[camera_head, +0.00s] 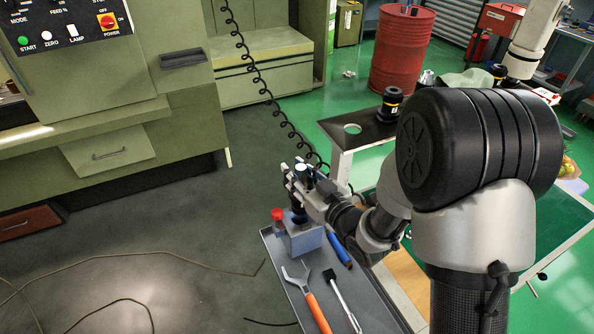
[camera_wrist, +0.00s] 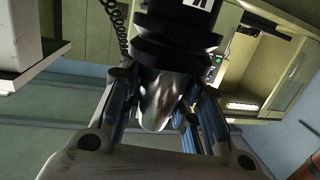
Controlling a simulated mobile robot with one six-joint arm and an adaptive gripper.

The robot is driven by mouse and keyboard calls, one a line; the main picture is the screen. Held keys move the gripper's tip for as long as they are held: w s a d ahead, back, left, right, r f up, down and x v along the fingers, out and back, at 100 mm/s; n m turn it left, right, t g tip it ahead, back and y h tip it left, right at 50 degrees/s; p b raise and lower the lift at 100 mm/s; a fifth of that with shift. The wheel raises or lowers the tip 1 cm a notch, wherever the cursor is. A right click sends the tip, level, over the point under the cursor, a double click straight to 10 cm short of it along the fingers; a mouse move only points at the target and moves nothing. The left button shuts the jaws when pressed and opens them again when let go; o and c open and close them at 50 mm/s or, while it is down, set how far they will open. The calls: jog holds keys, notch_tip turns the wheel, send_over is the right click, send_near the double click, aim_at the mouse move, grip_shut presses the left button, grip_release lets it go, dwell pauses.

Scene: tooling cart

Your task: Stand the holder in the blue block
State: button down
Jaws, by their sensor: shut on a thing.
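The blue block (camera_head: 306,241) sits at the far end of the grey cart top. My gripper (camera_head: 298,180) is above it, shut on the holder (camera_head: 298,208). In the wrist view the holder (camera_wrist: 160,98) shows a wide black collar and a shiny metal taper, with my gripper's fingers (camera_wrist: 158,112) on either side. In the head view its dark lower part is right over the block's top. I cannot tell whether it touches the block or has entered it, since my fingers hide much of it.
A red-capped item (camera_head: 278,215) stands at the block's left side. An orange-handled wrench (camera_head: 309,294), a black-ended tool (camera_head: 341,299) and a blue-handled tool (camera_head: 339,250) lie on the cart (camera_head: 378,312). Another black holder (camera_head: 389,105) stands on a table behind. A coiled cable (camera_head: 262,84) hangs close behind my gripper.

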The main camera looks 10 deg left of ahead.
jog(key=shift+f+b, duration=2.1)
jog(key=shift+f, duration=1.45)
jog(key=shift+f+b, duration=1.05)
jog(key=shift+b, duration=0.05)
jog(key=shift+f+b, duration=0.3)
jog(key=shift+b, duration=0.1)
jog(key=c, duration=1.1)
grip_release()
jog(key=shift+o, duration=0.2)
jog(key=shift+f, duration=0.1)
